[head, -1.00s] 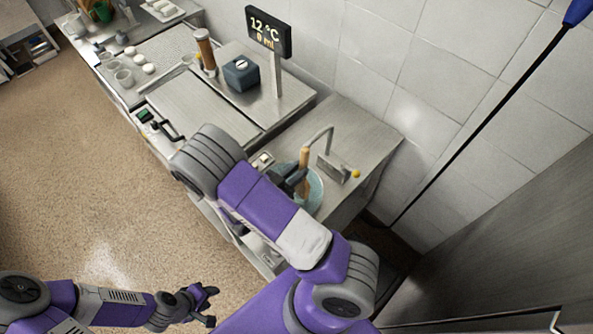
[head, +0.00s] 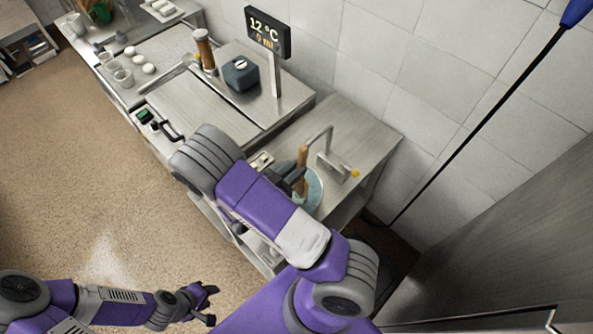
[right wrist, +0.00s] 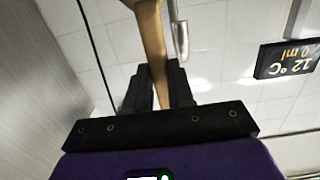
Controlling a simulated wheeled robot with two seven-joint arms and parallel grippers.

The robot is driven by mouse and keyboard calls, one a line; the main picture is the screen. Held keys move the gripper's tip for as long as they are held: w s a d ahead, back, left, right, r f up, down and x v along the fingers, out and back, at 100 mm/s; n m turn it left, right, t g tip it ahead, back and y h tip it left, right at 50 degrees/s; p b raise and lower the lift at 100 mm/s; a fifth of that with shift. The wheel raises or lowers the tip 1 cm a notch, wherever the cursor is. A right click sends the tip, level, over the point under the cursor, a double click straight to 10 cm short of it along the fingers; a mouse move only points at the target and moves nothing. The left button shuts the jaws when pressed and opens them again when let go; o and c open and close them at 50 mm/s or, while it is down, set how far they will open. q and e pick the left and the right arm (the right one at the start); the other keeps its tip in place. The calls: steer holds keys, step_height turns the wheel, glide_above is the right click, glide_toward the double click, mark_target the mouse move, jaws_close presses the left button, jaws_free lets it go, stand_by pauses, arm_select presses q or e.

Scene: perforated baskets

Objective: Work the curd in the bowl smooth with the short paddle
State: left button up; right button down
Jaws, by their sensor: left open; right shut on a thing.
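The bowl (head: 315,193) is a pale blue-green round vessel on the steel counter, largely hidden behind my right arm. The wooden paddle (head: 303,160) stands nearly upright over it. My right gripper (head: 297,180) is shut on the paddle's handle; in the right wrist view the wooden handle (right wrist: 150,40) runs between the dark fingers (right wrist: 160,88). The curd and the paddle's lower end are hidden. My left gripper (head: 208,304) is open and empty, low over the floor, well away from the counter.
A bent metal tap (head: 322,140) rises close behind the paddle, with a yellow knob (head: 355,174) beside it. A display (head: 267,32) reading 12 °C and 0 ml stands on a post. A blue-grey box (head: 241,73) and a brown cylinder (head: 205,50) stand further left.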

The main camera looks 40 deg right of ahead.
steer(key=shift+s, duration=0.1)
steer(key=shift+s+d+f, duration=0.1)
steer(key=shift+s+f, duration=0.05)
steer(key=shift+s, duration=0.5)
steer(key=shift+w, duration=0.2)
steer(key=shift+w+a+f, duration=0.15)
steer(key=shift+w+a, duration=0.05)
steer(key=shift+w, duration=0.6)
